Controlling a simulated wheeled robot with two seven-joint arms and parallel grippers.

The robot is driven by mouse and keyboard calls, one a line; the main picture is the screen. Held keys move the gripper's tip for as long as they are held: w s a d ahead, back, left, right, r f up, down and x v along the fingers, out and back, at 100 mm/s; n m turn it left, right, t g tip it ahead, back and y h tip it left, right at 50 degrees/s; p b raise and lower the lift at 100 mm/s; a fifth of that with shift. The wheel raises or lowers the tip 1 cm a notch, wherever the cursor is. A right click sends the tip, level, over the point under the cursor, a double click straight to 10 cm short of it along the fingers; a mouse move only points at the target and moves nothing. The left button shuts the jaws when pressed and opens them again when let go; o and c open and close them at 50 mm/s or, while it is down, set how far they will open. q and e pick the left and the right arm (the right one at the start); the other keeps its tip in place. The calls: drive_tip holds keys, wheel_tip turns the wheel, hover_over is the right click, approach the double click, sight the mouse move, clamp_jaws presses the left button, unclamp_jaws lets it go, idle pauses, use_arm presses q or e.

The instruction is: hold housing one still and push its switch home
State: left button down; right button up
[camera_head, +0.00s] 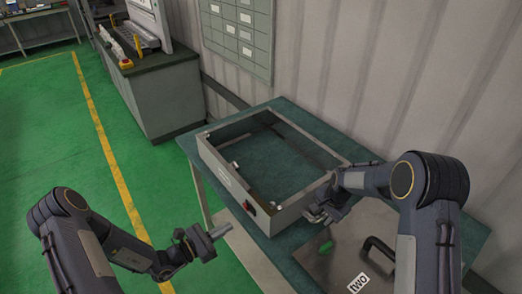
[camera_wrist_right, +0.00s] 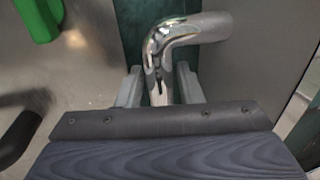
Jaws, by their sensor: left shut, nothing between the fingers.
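Housing one (camera_head: 211,155) is an open, grey, shallow box on the green table, with its inside bare apart from small fittings. Its red switch (camera_head: 249,208) sits in the front wall, near the right corner; how deep it sits is too small to tell. My left gripper (camera_head: 225,229) is shut and empty, in front of that wall, a little left of and below the switch and apart from it. My right gripper (camera_head: 322,212) is at the right end of the housing. In the right wrist view its fingers (camera_wrist_right: 158,88) stand on both sides of a bent chrome handle (camera_wrist_right: 180,32), closed on it.
A metal panel marked "two" (camera_head: 343,259) with a dark handle (camera_head: 382,250) and a green piece (camera_head: 326,247) lies to the right. The corrugated wall (camera_head: 350,70) stands close behind the table (camera_head: 315,118). The floor left of the table is clear.

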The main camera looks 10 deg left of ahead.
drive_tip(key=shift+o, duration=1.4)
